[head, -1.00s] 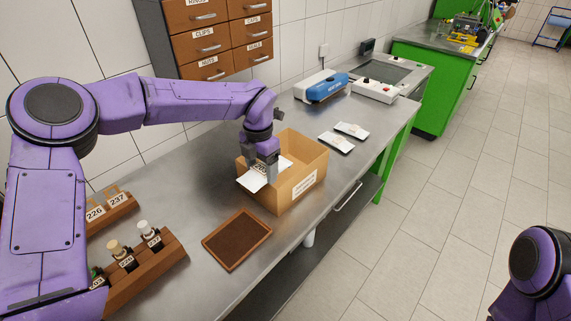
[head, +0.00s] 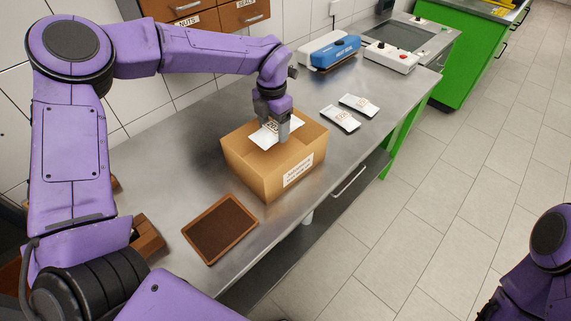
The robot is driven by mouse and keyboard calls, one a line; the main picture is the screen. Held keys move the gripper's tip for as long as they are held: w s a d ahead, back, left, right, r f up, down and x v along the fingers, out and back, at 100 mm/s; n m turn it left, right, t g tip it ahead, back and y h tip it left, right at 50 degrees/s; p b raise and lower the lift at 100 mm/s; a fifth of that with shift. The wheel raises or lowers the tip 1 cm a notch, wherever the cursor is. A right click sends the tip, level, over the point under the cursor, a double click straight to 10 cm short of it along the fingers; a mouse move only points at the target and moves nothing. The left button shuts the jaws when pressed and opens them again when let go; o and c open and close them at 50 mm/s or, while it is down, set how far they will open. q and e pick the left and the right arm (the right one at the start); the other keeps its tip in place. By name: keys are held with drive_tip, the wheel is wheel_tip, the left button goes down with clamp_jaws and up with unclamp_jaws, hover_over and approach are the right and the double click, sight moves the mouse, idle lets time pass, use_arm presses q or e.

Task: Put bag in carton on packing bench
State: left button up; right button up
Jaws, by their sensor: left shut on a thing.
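The open cardboard carton (head: 250,178) stands on the steel packing bench (head: 350,153), with a white label on its front side. My left gripper (head: 274,128) points down over the carton's opening and is shut on a white bag (head: 262,136) with a printed number. The bag is tilted and lies within the outline of the opening, near the far left part. I cannot tell how deep it is below the rim. Two more white bags, one nearer (head: 340,120) and one farther (head: 359,104), lie flat on the bench right of the carton. My right gripper is out of view.
A brown tray (head: 219,229) lies in front of the carton. A blue and white sealer (head: 330,50) and a white control box (head: 391,57) stand at the back. Brown drawers (head: 200,15) hang on the wall. Open floor lies to the right.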

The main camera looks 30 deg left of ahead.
sight(265, 129)
use_arm(q)
drive_tip(key=f, duration=0.1)
drive_tip(key=a+f, duration=0.1)
drive_tip(key=s+f+b, duration=0.1)
drive_tip(key=shift+s+a+f, duration=0.1)
drive_tip(key=shift+a+f, duration=0.1)
drive_tip(key=shift+a, duration=0.2)
drive_tip(key=f, duration=0.2)
drive_tip(key=f+p, duration=0.1)
drive_tip(key=f, duration=0.1)
drive_tip(key=d+f+p, duration=0.1)
drive_tip(key=shift+w+f, duration=0.35)
drive_tip(key=shift+f, duration=0.05)
drive_tip(key=f, duration=0.2)
drive_tip(key=f+p, duration=0.1)
drive_tip(key=f, duration=0.1)
drive_tip(key=shift+s+a, duration=0.15)
drive_tip(key=shift+a, duration=0.1)
drive_tip(key=shift+f, duration=0.25)
drive_tip(key=shift+d, duration=0.1)
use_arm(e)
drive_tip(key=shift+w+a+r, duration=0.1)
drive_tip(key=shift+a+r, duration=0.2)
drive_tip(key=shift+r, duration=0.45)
use_arm(q)
drive_tip(key=shift+f, duration=0.1)
drive_tip(key=o, duration=1.3)
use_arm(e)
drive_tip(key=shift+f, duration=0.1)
